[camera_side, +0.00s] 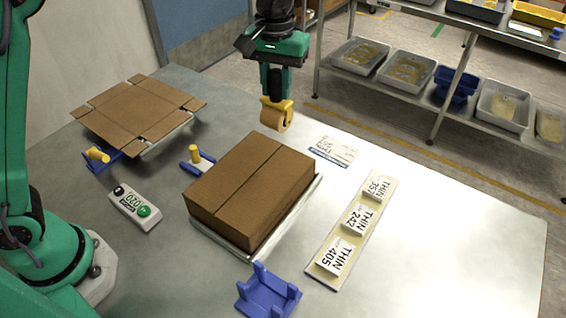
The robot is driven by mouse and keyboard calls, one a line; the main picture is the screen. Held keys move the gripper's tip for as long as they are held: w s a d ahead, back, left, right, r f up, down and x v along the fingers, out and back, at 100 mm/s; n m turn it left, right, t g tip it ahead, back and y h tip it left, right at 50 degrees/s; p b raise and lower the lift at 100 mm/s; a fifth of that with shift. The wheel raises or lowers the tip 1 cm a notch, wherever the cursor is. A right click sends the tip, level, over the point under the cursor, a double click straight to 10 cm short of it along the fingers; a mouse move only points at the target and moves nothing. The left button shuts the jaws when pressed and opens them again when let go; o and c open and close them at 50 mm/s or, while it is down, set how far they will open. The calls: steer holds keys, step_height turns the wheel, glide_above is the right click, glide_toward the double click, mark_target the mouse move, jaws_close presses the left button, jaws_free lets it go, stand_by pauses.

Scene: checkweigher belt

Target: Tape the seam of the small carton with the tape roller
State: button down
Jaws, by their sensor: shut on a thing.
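The small carton (270,195) is a closed brown box on a pale plate near the middle of the table. A seam line runs along its top face, and I see no tape on it. My gripper (277,97) is shut on the tape roller (275,116), which has a yellow frame and a tan roll. The roller hangs above the table, beyond the carton's far right corner and apart from it. The gripper's fingers partly hide the roller's upper part.
A flattened carton (135,108) lies at the back left. A white box with a green button (136,207), a blue holder (267,295), a blue-and-white stand with a yellow peg (197,163), a tray of labelled blocks (318,263) and a printed card (334,151) surround the carton. The right side is clear.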

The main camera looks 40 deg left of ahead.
mark_target(267, 121)
steer(key=shift+f, duration=0.1)
steer(key=shift+f, duration=3)
steer(key=shift+f, duration=0.45)
steer(key=shift+s, duration=1.75)
steer(key=shift+s+r, duration=0.1)
steer(key=shift+s, duration=1.45)
